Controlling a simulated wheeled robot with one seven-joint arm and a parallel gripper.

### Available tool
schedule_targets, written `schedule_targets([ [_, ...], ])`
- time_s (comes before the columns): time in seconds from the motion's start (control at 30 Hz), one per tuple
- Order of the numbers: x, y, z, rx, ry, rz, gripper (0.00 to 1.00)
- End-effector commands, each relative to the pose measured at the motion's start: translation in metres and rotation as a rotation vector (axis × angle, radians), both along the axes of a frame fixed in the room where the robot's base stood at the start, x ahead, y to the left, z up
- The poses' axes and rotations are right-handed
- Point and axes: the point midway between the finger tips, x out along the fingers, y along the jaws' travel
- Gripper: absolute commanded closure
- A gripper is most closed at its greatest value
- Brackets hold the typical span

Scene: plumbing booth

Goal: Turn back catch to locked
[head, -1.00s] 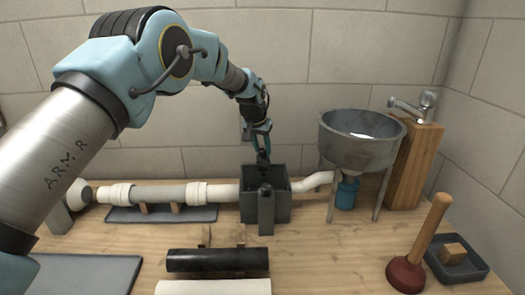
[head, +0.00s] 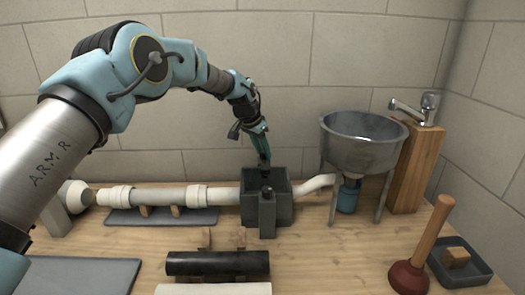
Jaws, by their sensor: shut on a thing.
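A dark grey open-topped box (head: 282,208) stands in the pipe run on the wooden table. A dark upright post (head: 267,212) is at its front. No part is clearly readable as the back catch; it may be a small dark piece at the box's top, partly hidden by the fingers. My gripper (head: 265,164) points down over the back of the box, its teal fingers closed together on something small and dark. I cannot make out its shape or which way it is turned.
A white pipe (head: 172,196) runs left from the box. A metal sink (head: 362,140) on legs and a wooden post with a tap (head: 415,160) stand right. A black pipe (head: 217,263) lies in front. A plunger (head: 410,275) and small tray (head: 470,272) are front right.

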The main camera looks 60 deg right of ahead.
Motion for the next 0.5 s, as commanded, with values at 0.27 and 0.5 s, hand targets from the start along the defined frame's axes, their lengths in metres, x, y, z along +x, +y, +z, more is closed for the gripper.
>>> schedule_targets([
  [0.27, 0.0004, 0.0000, 0.0003, 0.000, -0.001, 0.000, 0.51],
  [0.5, 0.0002, 0.0001, 0.0001, 0.000, -0.001, 0.001, 0.33],
])
